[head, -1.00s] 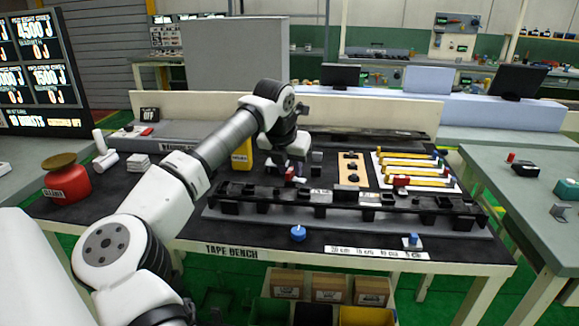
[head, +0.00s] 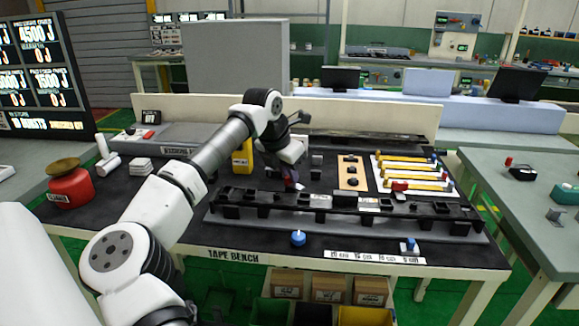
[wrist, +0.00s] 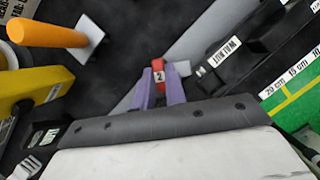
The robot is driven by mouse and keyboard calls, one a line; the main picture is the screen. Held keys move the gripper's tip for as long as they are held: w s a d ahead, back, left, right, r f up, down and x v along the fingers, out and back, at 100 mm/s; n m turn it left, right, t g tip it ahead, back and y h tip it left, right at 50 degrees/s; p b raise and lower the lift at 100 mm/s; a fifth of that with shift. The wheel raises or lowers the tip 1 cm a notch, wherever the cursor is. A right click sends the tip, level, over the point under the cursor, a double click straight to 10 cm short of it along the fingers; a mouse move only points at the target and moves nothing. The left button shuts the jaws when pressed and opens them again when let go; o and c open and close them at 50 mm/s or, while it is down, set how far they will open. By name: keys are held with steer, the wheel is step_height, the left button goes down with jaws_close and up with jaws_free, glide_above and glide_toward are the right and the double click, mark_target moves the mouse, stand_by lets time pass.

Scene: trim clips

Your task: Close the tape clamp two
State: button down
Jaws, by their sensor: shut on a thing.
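Tape clamp two shows in the wrist view as a small red block (wrist: 158,64) with a white tag marked 2. It stands between the purple fingertips of my gripper (wrist: 159,80), which are shut on it. In the head view my gripper (head: 292,184) reaches down, tilted, at the back edge of the long black rail (head: 265,198) on the tape bench. The clamp is mostly hidden there by the fingers. I cannot tell from these views how far the clamp is closed.
An orange peg (wrist: 45,33) on a pale square base and a yellow block (wrist: 35,90) are to the left in the wrist view. A wooden plate (head: 351,172) and a rack of yellow bars (head: 415,162) lie right of my gripper. A blue knob (head: 298,238) sits in front.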

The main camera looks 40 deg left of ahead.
steer(key=m+p, duration=0.1)
steer(key=m, duration=0.1)
steer(key=m+h+p, duration=0.1)
steer(key=p, duration=0.1)
steer(key=m+h+p, duration=0.1)
steer(key=m, duration=0.1)
steer(key=shift+w+a+r+m, duration=0.1)
steer(key=shift+r+m, duration=0.2)
steer(key=m+g+h+p, duration=0.1)
steer(key=m+p, duration=0.1)
steer(key=m+g+p, duration=0.1)
steer(key=m+p, duration=0.1)
steer(key=m, duration=0.1)
steer(key=shift+w+a+f+m+h, duration=0.1)
steer(key=shift+f+m+h, duration=0.1)
steer(key=shift+m+h, duration=0.15)
steer(key=c, duration=1.4)
jaws_free()
steer(key=shift+c, duration=0.2)
steer(key=v, duration=1.3)
steer(key=shift+r, duration=0.35)
steer(key=shift+a, duration=0.15)
